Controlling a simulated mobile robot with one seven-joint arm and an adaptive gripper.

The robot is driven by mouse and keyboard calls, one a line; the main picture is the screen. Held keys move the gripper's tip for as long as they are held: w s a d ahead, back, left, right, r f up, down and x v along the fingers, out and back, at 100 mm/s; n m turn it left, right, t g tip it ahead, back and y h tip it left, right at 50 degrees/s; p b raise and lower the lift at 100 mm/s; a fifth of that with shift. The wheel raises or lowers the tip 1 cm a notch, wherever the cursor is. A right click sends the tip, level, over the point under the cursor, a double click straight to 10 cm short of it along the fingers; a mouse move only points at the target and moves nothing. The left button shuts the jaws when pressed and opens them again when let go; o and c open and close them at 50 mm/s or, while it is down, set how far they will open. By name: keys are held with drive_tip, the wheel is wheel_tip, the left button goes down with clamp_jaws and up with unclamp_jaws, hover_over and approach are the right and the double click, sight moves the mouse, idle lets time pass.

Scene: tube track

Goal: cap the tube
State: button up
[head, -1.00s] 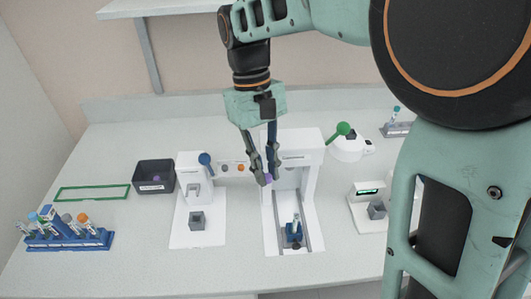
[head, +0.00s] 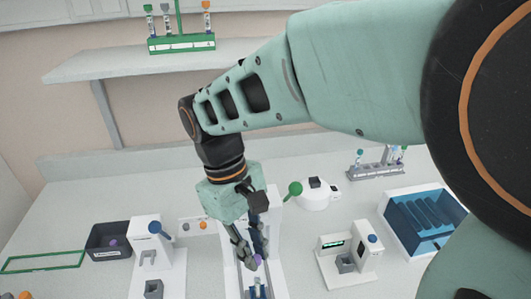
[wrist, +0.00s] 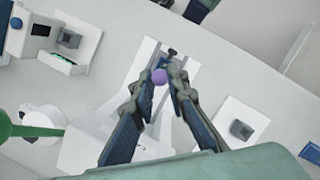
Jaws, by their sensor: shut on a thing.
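My gripper (head: 252,261) is shut on a purple cap (wrist: 159,77), which shows between the fingertips in the wrist view and also in the head view (head: 258,259). The cap is above the white track station (head: 231,280). A tube in a small blue holder (head: 256,292) stands on the track, just below the gripper and partly cut off by the lower picture edge. In the wrist view the blue holder (wrist: 172,54) shows just beyond the cap. The cap appears apart from the tube, but the exact gap is hard to tell.
Left are a white station with a blue lever (head: 155,227) and a black bin (head: 108,243) with a purple cap inside. A shelf (head: 120,62) holds a green tube rack.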

drive_tip(key=b, duration=0.3)
hover_over(258, 279)
drive_tip(key=f, duration=0.4)
drive_tip(key=shift+w+a, duration=0.25)
drive_tip(key=shift+a, duration=0.1)
drive_tip(key=shift+f+b, duration=0.35)
drive_tip(key=shift+f, duration=0.2)
drive_tip(key=shift+f, duration=0.65)
idle(1.5)
drive_tip(key=o, duration=0.7)
drive_tip(key=shift+o, duration=0.2)
drive_tip(key=v, duration=1.2)
idle(0.4)
